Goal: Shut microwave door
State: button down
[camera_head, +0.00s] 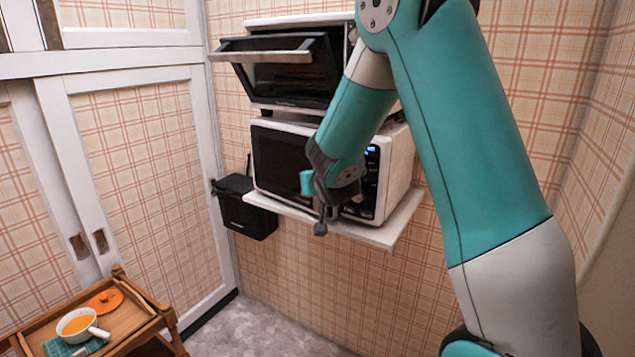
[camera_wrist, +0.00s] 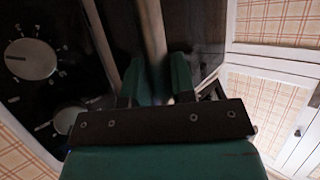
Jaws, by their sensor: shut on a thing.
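The white microwave (camera_head: 395,175) sits on a wall shelf in the head view. Its dark-windowed door (camera_head: 280,157) looks flush or nearly flush with the front; I cannot tell if a small gap remains. My gripper (camera_head: 313,200) is in front of the door's right part and hides some of the front and controls. In the wrist view, the green fingers of my gripper (camera_wrist: 156,78) are shut on a pale bar, the door handle (camera_wrist: 153,35). Control knobs (camera_wrist: 31,59) show on the dark panel to the left.
A toaster oven (camera_head: 315,70) stands above the microwave, its door (camera_head: 255,57) tilted open. A black box (camera_head: 245,208) hangs left of the shelf (camera_head: 385,235). A wooden cart (camera_head: 125,325) with a white pot (camera_head: 85,328) stands at lower left. The floor between is clear.

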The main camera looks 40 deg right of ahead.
jog(key=c, duration=1)
grip_release()
jog(key=shift+w+f, duration=0.1)
jog(key=shift+c, duration=0.2)
jog(key=b+v, duration=0.7)
jog(key=v, duration=1)
jog(key=shift+b, duration=0.4)
jog(key=shift+c, duration=0.3)
